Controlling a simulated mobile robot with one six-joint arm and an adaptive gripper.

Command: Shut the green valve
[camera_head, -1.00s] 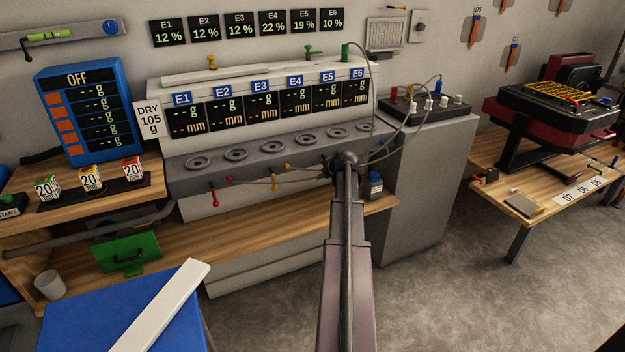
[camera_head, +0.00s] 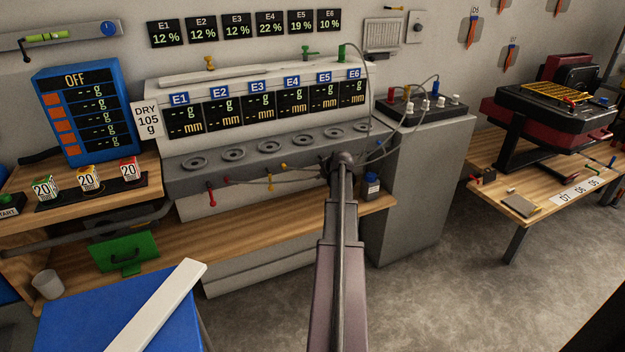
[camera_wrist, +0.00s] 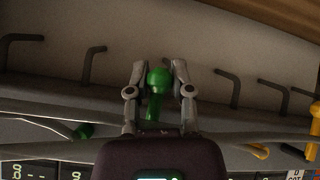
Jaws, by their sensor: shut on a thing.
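In the wrist view, my gripper (camera_wrist: 159,68) has its two fingers on either side of an upright green valve handle (camera_wrist: 157,92) with a rounded top. The fingers are shut on it near that top. In the head view, my gripper (camera_head: 343,160) is at the front face of the grey machine, below its row of round ports. My arm and gripper hide the held green handle there. Where the valve is in its turn cannot be made out.
On the machine's front are a red handle (camera_head: 211,194) and a yellow one (camera_head: 270,180). A small dark bottle (camera_head: 371,186) stands right of my gripper.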

